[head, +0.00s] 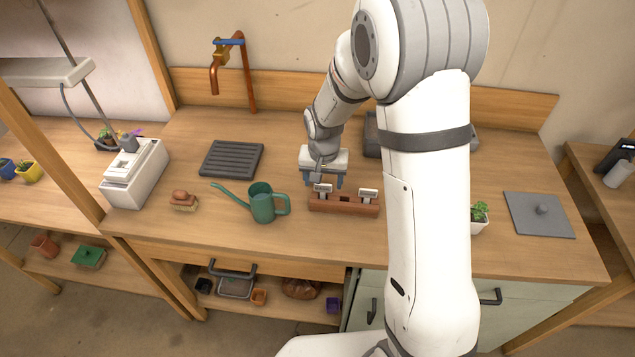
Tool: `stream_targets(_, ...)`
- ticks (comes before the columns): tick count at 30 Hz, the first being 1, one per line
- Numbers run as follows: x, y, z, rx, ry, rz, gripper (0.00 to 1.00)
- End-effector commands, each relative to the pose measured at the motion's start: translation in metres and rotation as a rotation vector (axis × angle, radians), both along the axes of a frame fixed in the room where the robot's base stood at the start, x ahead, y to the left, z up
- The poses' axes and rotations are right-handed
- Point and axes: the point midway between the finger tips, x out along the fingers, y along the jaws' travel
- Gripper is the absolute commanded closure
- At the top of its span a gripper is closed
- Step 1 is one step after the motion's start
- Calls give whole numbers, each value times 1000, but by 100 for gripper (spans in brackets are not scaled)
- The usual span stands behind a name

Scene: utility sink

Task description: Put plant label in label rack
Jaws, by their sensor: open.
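The label rack (343,206) is a low reddish-brown block near the middle of the worktop, left of my upright arm link. Two pale plant labels stand at its top, one at the left end (322,188) and one at the right end (368,194). My gripper (323,184) is open, pointing down over the rack's left end. Its blue-grey fingers are on either side of the left label, apart from each other. I cannot tell whether they touch the label, or how deep either label sits.
A green watering can (262,205) stands close left of the rack, with a brush (183,201) farther left. A dark ribbed mat (231,158) lies behind. A potted plant (479,216) and grey knobbed plate (540,222) are to the right. The front worktop is mostly clear.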

Motion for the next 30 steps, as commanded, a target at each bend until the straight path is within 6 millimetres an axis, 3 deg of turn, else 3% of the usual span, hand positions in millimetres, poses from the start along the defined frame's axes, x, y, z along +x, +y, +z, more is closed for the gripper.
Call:
stream_targets(6, -5, 1, 50, 2, -7, 0, 36)
stream_targets(12, -10, 1, 85, 1, -3, -1, 36)
stream_targets(22, -16, -2, 105, 1, -3, 1, 36)
stream_targets(26, -35, -18, 124, 4, -22, 17, 36)
stream_targets(30, -79, -47, 154, 3, -59, 54, 36)
